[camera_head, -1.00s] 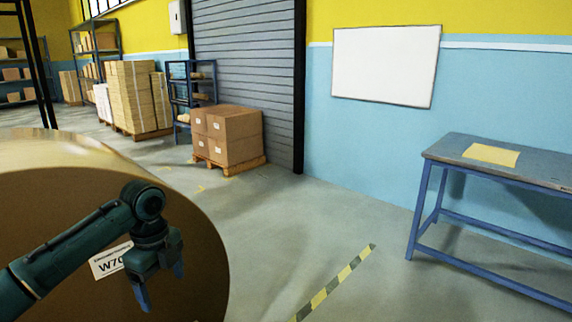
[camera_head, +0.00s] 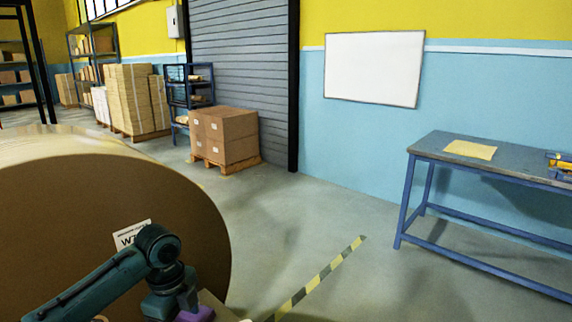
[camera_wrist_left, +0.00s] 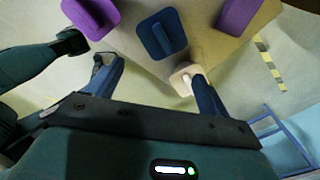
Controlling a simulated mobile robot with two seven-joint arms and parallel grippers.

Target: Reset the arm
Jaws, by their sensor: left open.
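My left arm enters the head view from the lower left, in front of a large brown roll (camera_head: 90,215) with a white label. Its gripper is at the bottom edge, with the fingertips out of sight there. In the left wrist view my left gripper (camera_wrist_left: 155,82) is open, its two blue fingers apart with nothing held between them. Just beyond the fingers is a tan surface (camera_wrist_left: 215,55) with a blue handled piece (camera_wrist_left: 162,35), purple handled pieces (camera_wrist_left: 92,16) and a cream piece (camera_wrist_left: 183,76) close by the right finger; contact is unclear. My right gripper does not show.
A blue-legged table (camera_head: 480,163) with a yellow sheet stands at the right, by the wall. Stacked cartons (camera_head: 222,135) on a pallet stand before the shutter. The floor between is free, crossed by a striped tape line (camera_head: 315,282).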

